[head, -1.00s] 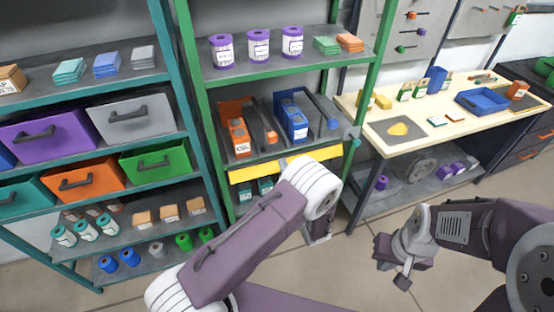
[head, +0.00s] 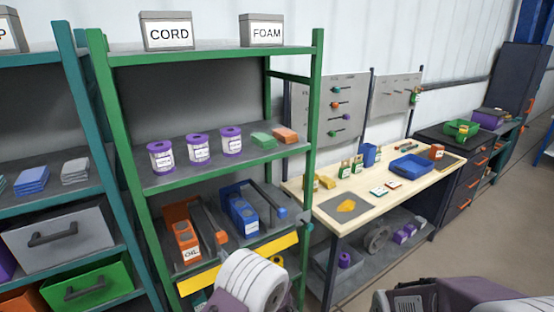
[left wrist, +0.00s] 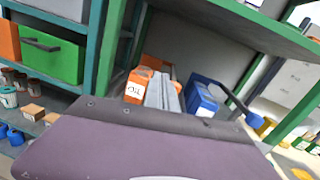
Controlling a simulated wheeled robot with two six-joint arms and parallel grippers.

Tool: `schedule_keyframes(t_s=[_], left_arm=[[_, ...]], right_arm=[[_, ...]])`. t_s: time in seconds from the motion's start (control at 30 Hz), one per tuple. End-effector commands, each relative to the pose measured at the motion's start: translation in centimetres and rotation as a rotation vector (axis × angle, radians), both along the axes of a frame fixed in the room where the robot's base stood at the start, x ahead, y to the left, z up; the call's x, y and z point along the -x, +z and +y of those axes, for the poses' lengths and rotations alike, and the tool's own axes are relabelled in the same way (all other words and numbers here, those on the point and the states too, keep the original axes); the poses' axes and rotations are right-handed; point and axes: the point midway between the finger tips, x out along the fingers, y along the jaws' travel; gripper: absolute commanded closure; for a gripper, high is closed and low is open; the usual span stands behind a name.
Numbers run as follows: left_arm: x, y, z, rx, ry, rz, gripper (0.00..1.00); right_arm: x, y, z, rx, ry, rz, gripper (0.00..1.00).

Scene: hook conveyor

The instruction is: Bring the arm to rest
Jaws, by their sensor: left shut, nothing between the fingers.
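My left arm comes in at the bottom of the head view. Its white wrist joint (head: 254,280) is in front of the green shelf rack (head: 126,190), close to the yellow shelf edge. In the left wrist view a purple panel of my own arm (left wrist: 140,145) fills the lower part, with the shelf behind. Of my right arm only a purple and grey link (head: 440,297) shows at the bottom right; its gripper is out of the picture.
A workbench (head: 335,220) with a blue tray (head: 411,166) stands to the right. Open floor (head: 480,235) lies at the right front.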

Motion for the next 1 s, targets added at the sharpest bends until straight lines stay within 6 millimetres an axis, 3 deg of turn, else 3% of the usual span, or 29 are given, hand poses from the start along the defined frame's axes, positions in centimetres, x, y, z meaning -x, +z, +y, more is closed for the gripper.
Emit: schedule_keyframes(t_s=[0.03,0.13,0.2,0.27,0.3,0.37,0.4,0.5,0.6,0.7,0.8,1.0], left_arm=[[0.4,3.3,3.6,0.041,0.099,-0.055,1.0],[4.9,6.4,11.5,0.176,0.376,-0.102,1.0],[9.9,6.4,15.8,0.33,0.593,-0.115,1.0],[15.1,5.3,17.9,0.502,0.789,-0.132,1.0],[18.6,3.9,18.2,0.643,0.922,-0.149,1.0],[23.4,1.4,16.9,0.887,1.117,-0.195,1.0],[25.6,-0.2,14.9,1.052,1.23,-0.237,1.0],[27.6,-3.3,8.9,1.434,1.441,-0.363,1.0],[26.9,-4.8,3.9,1.702,1.569,-0.477,1.0],[25.3,-5.6,1.4,1.857,1.644,-0.582,1.0],[23.6,-5.5,0.8,1.942,1.633,-0.643,1.0],[23.4,-5.4,0.8,1.949,1.624,-0.647,1.0]], right_arm=[[0.0,0.0,0.0,0.0,0.0,0.0,1.0],[0.0,0.0,0.0,0.0,0.0,0.0,1.0],[0.0,0.0,0.0,0.0,0.0,0.0,1.0],[0.0,0.0,0.0,0.0,0.0,0.0,1.0],[0.0,0.0,0.0,0.0,0.0,0.0,1.0],[0.0,0.0,0.0,0.0,0.0,0.0,1.0],[0.0,0.0,0.0,0.0,0.0,0.0,1.0],[0.0,0.0,0.0,0.0,0.0,0.0,1.0],[0.0,0.0,0.0,0.0,0.0,0.0,1.0],[0.0,0.0,0.0,0.0,0.0,0.0,1.0],[0.0,0.0,0.0,0.0,0.0,0.0,1.0],[0.0,0.0,0.0,0.0,0.0,0.0,1.0]])
